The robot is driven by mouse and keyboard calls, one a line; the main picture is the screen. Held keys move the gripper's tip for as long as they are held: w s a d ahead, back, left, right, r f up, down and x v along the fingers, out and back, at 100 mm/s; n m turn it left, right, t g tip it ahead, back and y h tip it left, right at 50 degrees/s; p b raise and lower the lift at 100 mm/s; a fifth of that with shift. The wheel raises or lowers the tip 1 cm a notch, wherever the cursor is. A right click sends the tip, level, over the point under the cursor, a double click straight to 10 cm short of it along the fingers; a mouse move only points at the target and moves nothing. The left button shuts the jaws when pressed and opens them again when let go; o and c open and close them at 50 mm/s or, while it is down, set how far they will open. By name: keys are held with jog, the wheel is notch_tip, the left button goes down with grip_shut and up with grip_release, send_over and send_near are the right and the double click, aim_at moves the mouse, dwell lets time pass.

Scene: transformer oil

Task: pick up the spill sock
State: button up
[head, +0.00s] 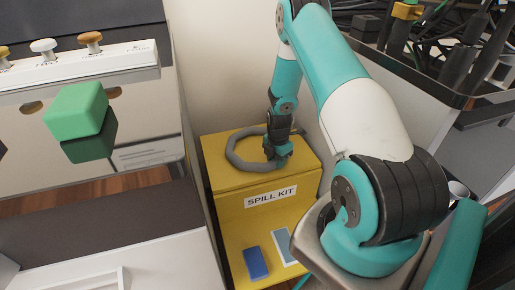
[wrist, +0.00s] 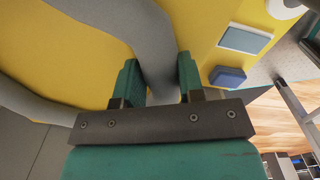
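The spill sock (head: 233,156) is a grey tube bent into a loose ring, lying on top of the yellow spill kit box (head: 222,183). In the wrist view the sock (wrist: 158,62) runs between the two green fingers of my gripper (wrist: 160,75) and fills the gap, with a finger against each side. In the head view my gripper (head: 277,160) points down at the right side of the ring, low over the box lid. The fingers look shut on the sock, though their tips are small in the head view. Part of the ring is hidden behind my wrist.
The box front has a SPILL KIT label (head: 271,197), a blue block (head: 256,262) and a pale panel (head: 287,246). A cabinet with a green block (head: 76,108) stands left. A wall is close behind, and a cart (head: 455,100) with cables stands right.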

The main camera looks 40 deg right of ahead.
jog(key=c, duration=0.4)
jog(key=shift+o, duration=0.2)
notch_tip(320, 180, up, 20)
jog(key=p, duration=0.4)
